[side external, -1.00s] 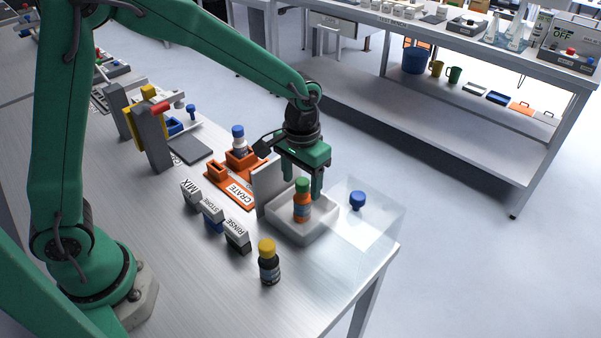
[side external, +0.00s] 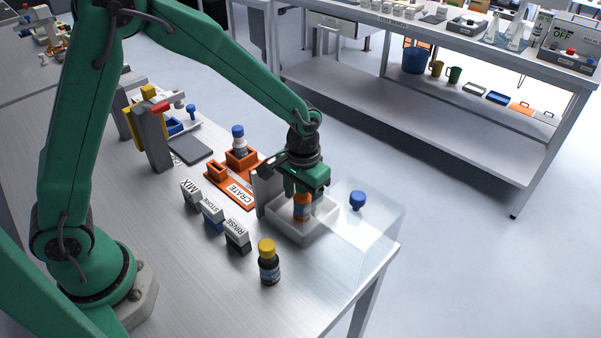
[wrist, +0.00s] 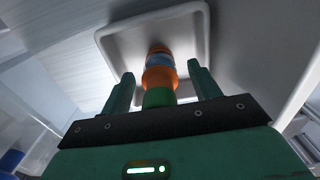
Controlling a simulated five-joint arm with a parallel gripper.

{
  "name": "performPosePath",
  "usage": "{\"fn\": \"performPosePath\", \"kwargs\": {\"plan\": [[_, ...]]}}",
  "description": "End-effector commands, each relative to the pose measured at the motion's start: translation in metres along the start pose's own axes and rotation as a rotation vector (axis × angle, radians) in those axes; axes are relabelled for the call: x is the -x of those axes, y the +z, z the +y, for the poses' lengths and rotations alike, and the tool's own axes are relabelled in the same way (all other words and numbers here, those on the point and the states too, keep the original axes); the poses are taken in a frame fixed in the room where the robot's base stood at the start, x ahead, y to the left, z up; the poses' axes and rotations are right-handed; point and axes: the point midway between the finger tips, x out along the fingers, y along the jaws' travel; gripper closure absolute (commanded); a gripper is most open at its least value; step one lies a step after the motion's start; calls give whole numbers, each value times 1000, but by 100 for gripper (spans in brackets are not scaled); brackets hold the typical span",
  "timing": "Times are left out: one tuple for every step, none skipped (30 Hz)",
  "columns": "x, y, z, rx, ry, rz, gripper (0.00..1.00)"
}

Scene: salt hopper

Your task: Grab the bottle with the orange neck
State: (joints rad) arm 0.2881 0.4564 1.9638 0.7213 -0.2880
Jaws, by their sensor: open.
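The orange bottle (side external: 302,211) has a blue label and stands upright in a white tray (side external: 291,234). In the wrist view the bottle (wrist: 159,78) shows its orange shoulder and green cap (wrist: 159,97). My gripper (side external: 304,193) is lowered over it from above, and the cap is hidden in the side view. In the wrist view my gripper (wrist: 161,76) is open, with one finger on each side of the bottle and visible gaps between.
A grey upright plate (side external: 266,188) stands close left of the tray, and a clear panel (side external: 375,215) to its right. A dark bottle with a yellow cap (side external: 268,263) stands in front.

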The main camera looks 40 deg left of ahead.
Motion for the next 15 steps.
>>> {"fn": "performPosePath", "kwargs": {"plan": [[0,0,0,0,0,0,38],[0,0,0,0,0,0,38],[0,0,0,0,0,0,38],[0,0,0,0,0,0,38],[0,0,0,0,0,0,38],[0,0,0,0,0,0,42],[0,0,0,0,0,0,48],[0,0,0,0,0,0,54],[0,0,0,0,0,0,62],[0,0,0,0,0,0,68],[0,0,0,0,0,0,74],[0,0,0,0,0,0,81],[0,0,0,0,0,0,87],[0,0,0,0,0,0,89],[0,0,0,0,0,0,89]]}}
